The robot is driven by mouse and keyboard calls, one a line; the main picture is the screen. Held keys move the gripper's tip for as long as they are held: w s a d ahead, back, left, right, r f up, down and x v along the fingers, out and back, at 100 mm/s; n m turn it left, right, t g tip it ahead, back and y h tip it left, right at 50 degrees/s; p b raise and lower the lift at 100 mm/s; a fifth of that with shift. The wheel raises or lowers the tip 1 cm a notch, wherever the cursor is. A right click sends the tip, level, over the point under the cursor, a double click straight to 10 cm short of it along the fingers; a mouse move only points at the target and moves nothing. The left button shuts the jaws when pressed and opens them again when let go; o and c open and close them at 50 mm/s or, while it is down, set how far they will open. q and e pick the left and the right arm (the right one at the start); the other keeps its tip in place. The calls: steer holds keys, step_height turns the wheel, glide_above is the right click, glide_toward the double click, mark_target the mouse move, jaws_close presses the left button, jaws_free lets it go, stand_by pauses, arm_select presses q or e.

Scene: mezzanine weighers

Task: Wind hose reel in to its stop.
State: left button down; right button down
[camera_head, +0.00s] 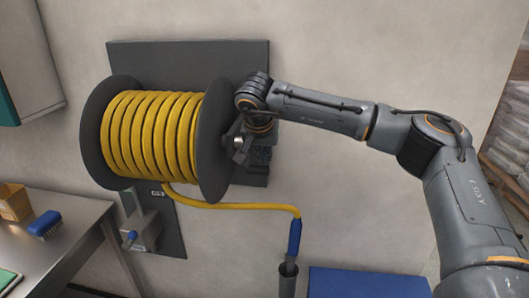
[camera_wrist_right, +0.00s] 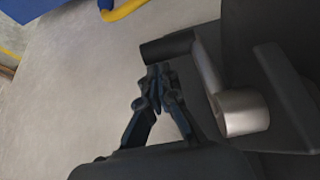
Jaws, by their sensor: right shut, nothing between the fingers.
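The hose reel (camera_head: 212,140) is a dark drum on a grey wall plate, wound with yellow hose (camera_head: 150,132). A loose length runs from below the drum to a blue nozzle (camera_head: 295,238) in a dark holder. My right gripper (camera_head: 260,158) is beside the reel's right flange, partly hidden by its own wrist. In the right wrist view my right gripper (camera_wrist_right: 158,72) is shut and empty. Its fingertips are just below the crank's black grip (camera_wrist_right: 166,48); I cannot tell whether they touch. The silver crank hub (camera_wrist_right: 240,112) is right of the fingers. My left gripper is not in view.
A steel table (camera_head: 62,238) at the left holds a blue brush (camera_head: 45,224) and a yellow bin (camera_head: 14,203). A grey bracket with a blue knob (camera_head: 140,228) is below the reel. A blue box (camera_head: 365,283) stands at the bottom. Bare wall is above my arm.

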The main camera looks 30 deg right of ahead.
steer(key=shift+s+a+g+y+p, duration=0.15)
steer(key=shift+g+y+p, duration=0.3)
steer(key=shift+p, duration=0.25)
steer(key=shift+f, duration=0.2)
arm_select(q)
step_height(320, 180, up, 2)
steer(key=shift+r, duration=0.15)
arm_select(e)
steer(key=shift+s, duration=0.1)
steer(key=shift+a+r, duration=0.1)
steer(key=shift+r, duration=0.1)
steer(key=v, duration=1.1)
steer(key=shift+r, duration=0.45)
